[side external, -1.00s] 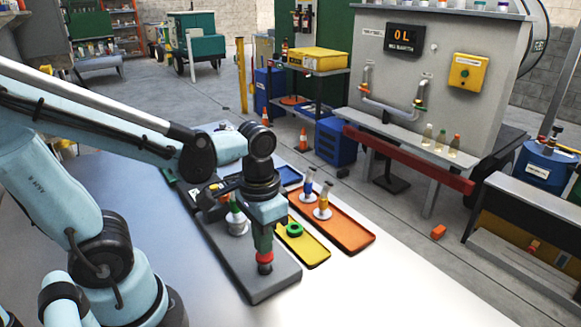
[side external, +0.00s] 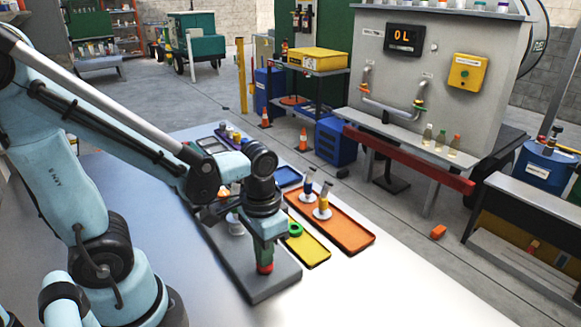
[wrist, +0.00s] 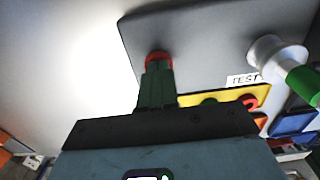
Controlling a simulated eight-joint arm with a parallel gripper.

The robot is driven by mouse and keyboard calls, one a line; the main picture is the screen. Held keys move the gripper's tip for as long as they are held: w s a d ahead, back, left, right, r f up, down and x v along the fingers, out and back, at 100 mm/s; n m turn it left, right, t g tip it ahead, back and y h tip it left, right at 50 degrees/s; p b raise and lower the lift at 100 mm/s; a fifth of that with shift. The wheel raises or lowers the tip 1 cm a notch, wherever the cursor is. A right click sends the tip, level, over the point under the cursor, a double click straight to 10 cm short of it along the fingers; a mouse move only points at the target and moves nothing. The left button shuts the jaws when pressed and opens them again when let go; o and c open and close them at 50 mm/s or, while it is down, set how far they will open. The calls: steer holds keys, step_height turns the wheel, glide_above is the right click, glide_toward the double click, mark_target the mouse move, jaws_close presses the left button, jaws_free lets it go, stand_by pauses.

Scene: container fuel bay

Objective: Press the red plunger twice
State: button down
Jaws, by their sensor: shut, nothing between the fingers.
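The red plunger (side external: 265,268) is at the near end of the grey board (side external: 270,290). Its red cap sits low, close to the board, with no dark stem showing below it. In the wrist view the red cap (wrist: 158,56) shows around the tips of my green fingers. My gripper (side external: 265,259) is shut and empty, pointing straight down, with its fingertips on top of the cap. The fingers hide most of the cap's top in the wrist view.
A white fitting with a green handle (wrist: 275,52) stands on the same board, near a TEST label (wrist: 243,79). The bench in front is clear.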

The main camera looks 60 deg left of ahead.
steer(key=shift+f, duration=0.1)
stand_by(0.4)
step_height(320, 180, up, 14)
stand_by(0.9)
stand_by(2.5)
steer(key=shift+s+a+f+m+t+h, duration=0.1)
steer(key=shift+f+t+h, duration=0.05)
steer(key=shift+t+h, duration=0.95)
steer(key=shift+s+a+f+m+t+h, duration=0.1)
steer(key=shift+a+f+t+h, duration=0.1)
steer(key=shift+t+h, duration=0.85)
steer(key=shift+s+a+f+m+t+h, duration=0.1)
steer(key=shift+f+t+h, duration=0.05)
steer(key=shift+t+h, duration=0.95)
steer(key=shift+f, duration=4.4)
